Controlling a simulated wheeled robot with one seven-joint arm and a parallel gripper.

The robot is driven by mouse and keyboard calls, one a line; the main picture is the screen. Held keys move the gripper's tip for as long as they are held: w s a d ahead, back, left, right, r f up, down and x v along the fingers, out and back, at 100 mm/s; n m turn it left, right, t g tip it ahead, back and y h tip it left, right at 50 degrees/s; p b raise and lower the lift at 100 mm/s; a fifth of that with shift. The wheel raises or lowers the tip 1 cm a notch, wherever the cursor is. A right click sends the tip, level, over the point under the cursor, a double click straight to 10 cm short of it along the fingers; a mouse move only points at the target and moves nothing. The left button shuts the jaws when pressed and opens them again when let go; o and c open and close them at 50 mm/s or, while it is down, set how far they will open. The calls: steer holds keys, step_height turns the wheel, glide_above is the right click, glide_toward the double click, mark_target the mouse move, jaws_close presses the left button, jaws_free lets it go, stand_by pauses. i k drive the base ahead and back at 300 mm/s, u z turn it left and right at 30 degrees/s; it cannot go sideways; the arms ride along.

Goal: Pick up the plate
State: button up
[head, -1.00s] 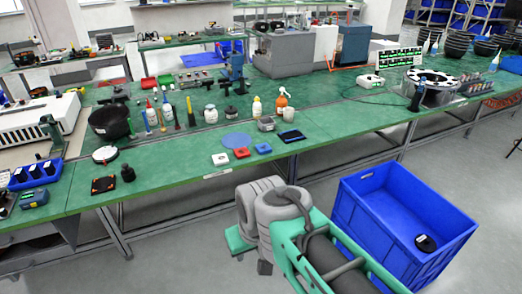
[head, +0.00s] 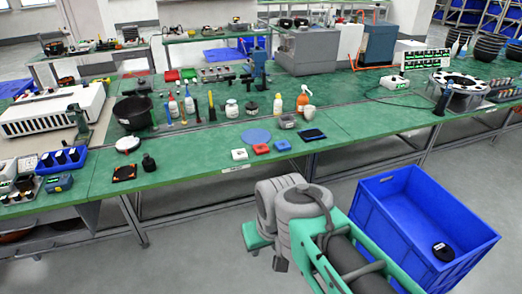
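The task's plate is not marked out by name. A flat round blue disc (head: 256,136) lies on the green bench in the head view. A flat black square piece with orange edges (head: 123,173) lies near the bench's front edge, further left. A round white dish-like thing (head: 127,144) sits behind it. I cannot tell which of these is the plate. My arm shows at the lower middle, in front of the bench and apart from these things. My gripper's fingertips do not show.
A blue crate (head: 373,218) stands right of my arm with a small black round thing (head: 442,251) inside. Bottles and a black bowl (head: 133,113) stand behind.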

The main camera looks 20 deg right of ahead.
mark_target(261, 148)
steer(key=z, duration=1.6)
steer(key=i, duration=0.8)
steer(key=u, duration=3.2)
